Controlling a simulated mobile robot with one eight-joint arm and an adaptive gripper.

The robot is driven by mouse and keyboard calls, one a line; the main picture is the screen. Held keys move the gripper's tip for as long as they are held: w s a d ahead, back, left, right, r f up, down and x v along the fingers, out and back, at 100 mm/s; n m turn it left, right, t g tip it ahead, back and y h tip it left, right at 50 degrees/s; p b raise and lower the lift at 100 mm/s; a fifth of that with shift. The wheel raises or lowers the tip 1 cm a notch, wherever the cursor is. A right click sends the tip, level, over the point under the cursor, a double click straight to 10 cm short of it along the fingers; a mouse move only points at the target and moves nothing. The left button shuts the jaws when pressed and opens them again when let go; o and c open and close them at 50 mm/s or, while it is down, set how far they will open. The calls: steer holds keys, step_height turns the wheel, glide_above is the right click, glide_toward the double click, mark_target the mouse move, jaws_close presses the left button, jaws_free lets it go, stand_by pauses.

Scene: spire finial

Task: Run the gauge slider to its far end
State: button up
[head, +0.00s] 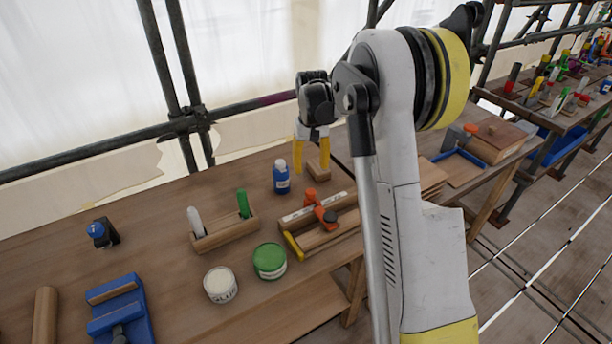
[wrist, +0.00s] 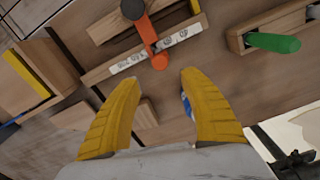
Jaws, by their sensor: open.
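The gauge is a wooden holder (head: 345,220) with a white marked scale strip (wrist: 125,67) along one edge. The orange slider (head: 325,215) sits across the strip near its middle; in the wrist view the orange slider (wrist: 147,33) has a round dark knob at its upper end. My gripper (head: 311,170) hangs above the table behind the gauge, with its two yellow fingers apart and nothing seen between them. In the wrist view my gripper (wrist: 158,78) points toward the strip and the slider's near end, apart from both as far as I can tell.
A blue bottle (head: 281,180) and a small wood block (head: 319,170) stand close to my gripper. A wooden tray (head: 225,232) with a green-handled tool is left of the gauge. A green tin (head: 269,261) and a white tin (head: 220,285) stand in front.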

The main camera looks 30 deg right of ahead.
mark_target(311, 191)
step_height(311, 191, down, 11)
steer(key=b, duration=0.3)
steer(key=shift+s+r, duration=0.1)
steer(key=shift+r, duration=0.05)
